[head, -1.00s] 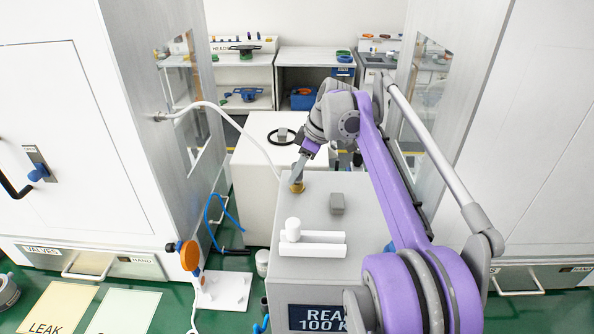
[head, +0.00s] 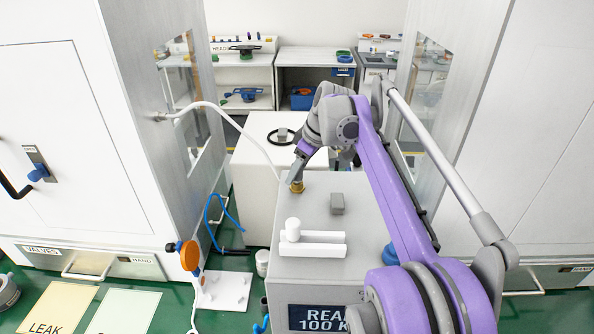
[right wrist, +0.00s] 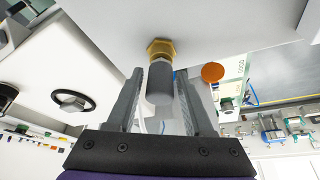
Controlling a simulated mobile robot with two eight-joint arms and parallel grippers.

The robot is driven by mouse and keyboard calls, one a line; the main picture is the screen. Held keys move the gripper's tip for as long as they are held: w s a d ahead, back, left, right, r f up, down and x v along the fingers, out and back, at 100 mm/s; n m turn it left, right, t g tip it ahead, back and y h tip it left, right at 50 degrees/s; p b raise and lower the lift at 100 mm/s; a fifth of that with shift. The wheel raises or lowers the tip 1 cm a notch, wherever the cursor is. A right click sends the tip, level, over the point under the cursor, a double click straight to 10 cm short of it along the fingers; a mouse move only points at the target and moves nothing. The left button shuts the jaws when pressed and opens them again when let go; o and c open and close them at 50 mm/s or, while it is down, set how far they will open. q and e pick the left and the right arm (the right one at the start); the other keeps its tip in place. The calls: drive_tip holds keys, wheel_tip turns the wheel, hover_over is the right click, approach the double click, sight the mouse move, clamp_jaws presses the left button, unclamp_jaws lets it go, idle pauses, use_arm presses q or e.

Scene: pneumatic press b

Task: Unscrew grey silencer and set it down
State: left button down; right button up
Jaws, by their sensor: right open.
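The grey silencer (right wrist: 159,84) shows in the right wrist view, attached to a brass hex fitting (right wrist: 160,49) on a pale grey surface. In the head view the brass fitting (head: 297,188) sits on top of the grey press box (head: 375,205), and the silencer is hidden there by the gripper. My right gripper (right wrist: 159,76) is open, with one finger on each side of the silencer. A gap shows between the silencer and each finger. In the head view my right gripper (head: 296,178) points down at the fitting. My left gripper is not in view.
A white hose (head: 240,128) arcs down behind the gripper. Cream (head: 58,307) and pale green (head: 123,311) mats lie at the lower left.

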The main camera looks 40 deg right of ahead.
drive_tip(key=m+h, duration=0.1)
drive_tip(key=m, duration=0.3)
drive_tip(key=shift+a+h, duration=0.1)
drive_tip(key=shift+h, duration=0.2)
drive_tip(key=m+h, duration=0.1)
drive_tip(key=m, duration=0.3)
drive_tip(key=shift+h, duration=0.3)
